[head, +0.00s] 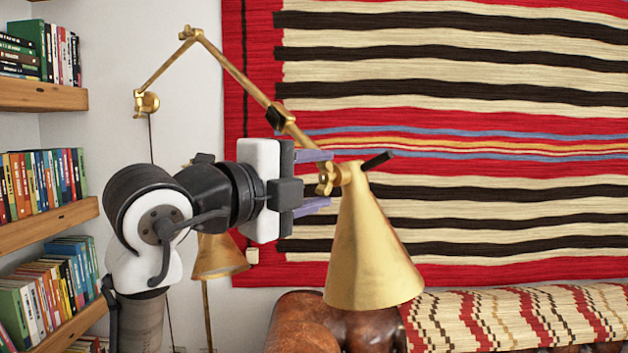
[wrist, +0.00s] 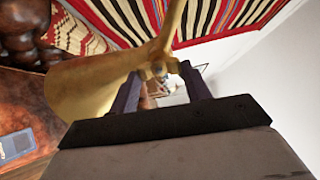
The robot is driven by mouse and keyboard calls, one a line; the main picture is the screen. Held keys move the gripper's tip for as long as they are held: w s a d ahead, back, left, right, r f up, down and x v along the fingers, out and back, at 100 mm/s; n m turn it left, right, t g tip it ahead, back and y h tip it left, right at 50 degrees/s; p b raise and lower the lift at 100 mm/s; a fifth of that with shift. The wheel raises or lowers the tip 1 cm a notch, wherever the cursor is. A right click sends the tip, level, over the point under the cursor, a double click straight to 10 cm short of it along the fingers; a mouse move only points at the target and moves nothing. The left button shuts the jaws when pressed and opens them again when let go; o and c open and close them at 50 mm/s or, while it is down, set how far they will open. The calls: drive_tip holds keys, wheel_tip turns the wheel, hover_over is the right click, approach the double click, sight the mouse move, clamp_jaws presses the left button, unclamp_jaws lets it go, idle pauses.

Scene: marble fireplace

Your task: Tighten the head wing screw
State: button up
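The brass wall lamp's cone shade (head: 372,255) hangs at the end of its jointed arm (head: 238,72). The small brass head wing screw (head: 327,181) sits at the joint above the shade, and also shows in the wrist view (wrist: 157,71). My gripper (head: 329,178) comes from the left, its two fingers apart, one above and one below the screw. In the wrist view my gripper (wrist: 160,74) has a finger on each side of the screw, with visible gaps. The fingers look open, with the screw near their tips. Contact with the screw cannot be made out.
The lamp's wall mount (head: 146,103) is at upper left. A second brass lampshade (head: 220,256) stands low behind my arm. Bookshelves (head: 45,217) line the left. A striped rug (head: 450,100) hangs behind; a brown leather seat (head: 310,320) is below the shade.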

drive_tip(key=o, duration=0.4)
drive_tip(key=b+v, duration=0.2)
drive_tip(key=v, duration=1.2)
drive_tip(key=shift+b, duration=0.4)
